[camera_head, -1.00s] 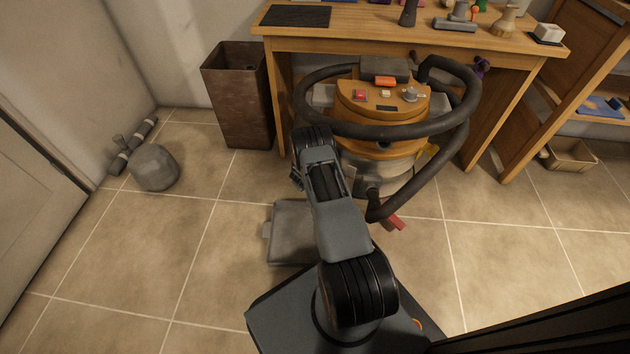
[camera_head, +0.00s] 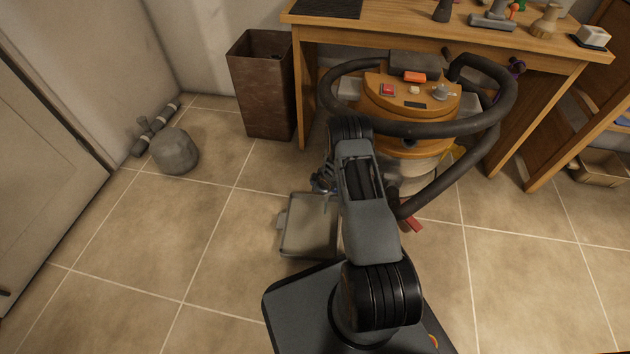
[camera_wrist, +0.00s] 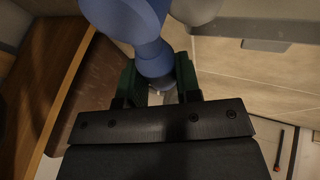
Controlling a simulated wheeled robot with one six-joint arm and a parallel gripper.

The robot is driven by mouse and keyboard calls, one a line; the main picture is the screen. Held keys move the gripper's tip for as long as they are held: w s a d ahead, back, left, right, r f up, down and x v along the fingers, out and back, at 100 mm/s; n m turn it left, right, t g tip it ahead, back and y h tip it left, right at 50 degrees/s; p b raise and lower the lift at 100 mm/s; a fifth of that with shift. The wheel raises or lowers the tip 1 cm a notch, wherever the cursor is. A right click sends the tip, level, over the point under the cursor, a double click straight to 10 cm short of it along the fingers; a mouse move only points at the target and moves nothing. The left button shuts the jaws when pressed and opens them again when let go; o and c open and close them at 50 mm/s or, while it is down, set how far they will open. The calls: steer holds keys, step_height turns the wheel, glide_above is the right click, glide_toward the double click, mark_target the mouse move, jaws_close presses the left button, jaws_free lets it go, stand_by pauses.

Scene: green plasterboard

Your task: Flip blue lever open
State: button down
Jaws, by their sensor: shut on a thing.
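A blue, rounded lever-like part (camera_wrist: 148,40) comes down from the top of the wrist view and narrows between the green fingers. My gripper (camera_wrist: 157,80) is shut on it, with a finger on each side. A grey rounded piece (camera_wrist: 195,8) lies beside the blue part at the top. In the head view my arm hides most of the gripper. A small bluish part (camera_head: 322,182) shows just left of my arm, in front of the orange vacuum cleaner (camera_head: 375,105). What the blue part is mounted on is hidden.
The vacuum's thick black hose (camera_head: 500,75) loops around it, under a wooden workbench (camera_head: 430,35). A brown bin (camera_head: 265,95) stands left of the bench. A flat grey box (camera_head: 308,228) lies by my base.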

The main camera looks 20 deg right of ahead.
steer(key=shift+s+a+n+y+p, duration=0.4)
steer(key=shift+n+p, duration=0.1)
steer(key=shift+n, duration=0.3)
steer(key=c, duration=0.8)
jaws_free()
steer(key=shift+d, duration=0.1)
steer(key=shift+r, duration=0.1)
steer(key=p+v, duration=0.5)
steer(key=v, duration=0.8)
steer(key=shift+s+r+p, duration=0.2)
steer(key=shift+p, duration=0.1)
steer(key=shift+d, duration=0.15)
